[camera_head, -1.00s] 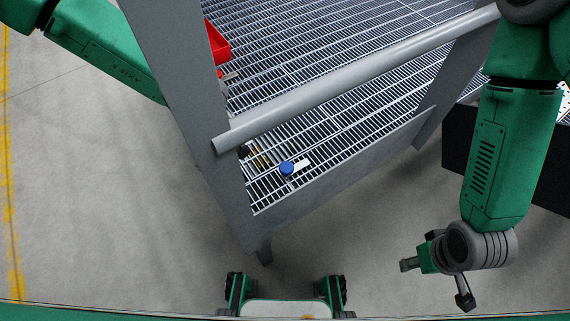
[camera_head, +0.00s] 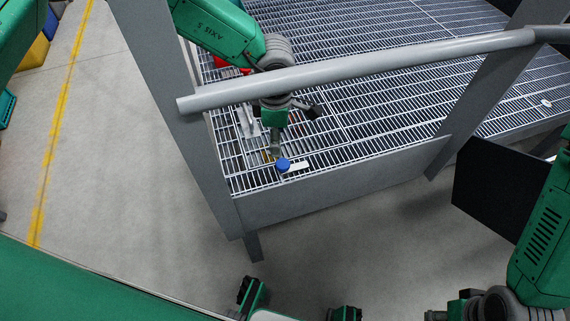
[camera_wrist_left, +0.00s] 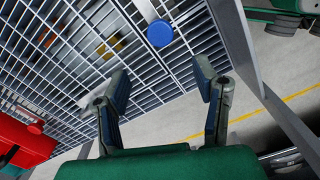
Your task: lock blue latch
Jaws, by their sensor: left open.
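The blue latch (camera_head: 283,165) has a round blue knob with a pale flat strip beside it, on the catwalk's front edge. In the left wrist view the blue knob (camera_wrist_left: 160,34) shows just beyond the fingers. My left gripper (camera_head: 280,125) reaches over the grating behind the latch, below the handrail. In the left wrist view its fingers (camera_wrist_left: 162,84) are spread, with nothing between them, apart from the knob. My right gripper (camera_head: 458,308) is partly cut off at the bottom right, and its jaw opening is unclear.
A grey handrail (camera_head: 360,72) crosses above the grating, between slanted posts (camera_head: 170,100). A red object (camera_wrist_left: 25,142) lies left of my left gripper in the wrist view. A dark panel (camera_head: 497,190) stands at the right. Concrete floor (camera_head: 130,180) is clear at the left.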

